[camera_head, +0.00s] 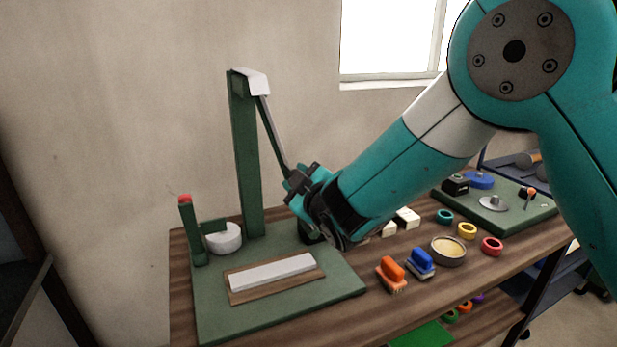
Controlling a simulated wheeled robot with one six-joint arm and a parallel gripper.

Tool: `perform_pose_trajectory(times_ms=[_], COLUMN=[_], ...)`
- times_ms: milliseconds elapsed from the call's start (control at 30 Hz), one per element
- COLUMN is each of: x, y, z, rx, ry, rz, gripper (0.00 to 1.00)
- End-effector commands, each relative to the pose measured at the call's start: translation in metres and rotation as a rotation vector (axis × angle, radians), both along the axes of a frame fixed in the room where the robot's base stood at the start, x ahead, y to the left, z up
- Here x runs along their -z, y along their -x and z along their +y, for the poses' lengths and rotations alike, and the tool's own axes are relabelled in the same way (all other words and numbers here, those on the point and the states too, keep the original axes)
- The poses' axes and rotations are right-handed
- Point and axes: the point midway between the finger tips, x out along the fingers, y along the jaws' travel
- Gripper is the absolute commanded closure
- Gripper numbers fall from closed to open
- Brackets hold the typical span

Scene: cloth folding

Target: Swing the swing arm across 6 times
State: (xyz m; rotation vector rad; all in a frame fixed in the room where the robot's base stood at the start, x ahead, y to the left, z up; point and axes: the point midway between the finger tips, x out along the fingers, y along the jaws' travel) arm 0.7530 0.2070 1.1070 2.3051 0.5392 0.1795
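A green stand with a tall upright post (245,160) is fixed to a green base board on the table. From the white bracket (255,82) at its top, a thin grey swing arm (272,135) hangs tilted, its lower end to the right of the post. My gripper (292,182) is at the lower end of the swing arm, to the right of the post. Its fingers overlap the arm's end; I cannot tell whether they are closed on it. What lies behind my gripper is hidden.
On the base board (215,320) are a white block (272,271) on a wooden plate, a white round part (224,238) and a red-tipped green post (190,230). Orange (391,272) and blue (420,262) brushes, a round dish (448,250) and coloured rings stand to the right.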

Motion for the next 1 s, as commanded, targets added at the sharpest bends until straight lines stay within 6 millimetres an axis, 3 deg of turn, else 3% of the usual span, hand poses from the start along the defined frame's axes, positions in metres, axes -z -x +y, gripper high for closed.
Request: perform_pose_trajectory(times_ms=[233, 267, 367, 767, 1000], x=[-0.001, -0.001, -0.001, 0.0, 0.002], y=[-0.001, -0.001, -0.001, 0.007, 0.053], z=[-0.003, -0.003, -0.003, -0.006, -0.027], rx=[0.005, 0.005, 0.005, 0.004, 0.001], ry=[0.003, 0.003, 0.002, 0.0, 0.001], rz=[-0.004, -0.004, -0.003, -0.002, -0.003], gripper=[1.0, 0.62, 0.39, 0.39, 0.39])
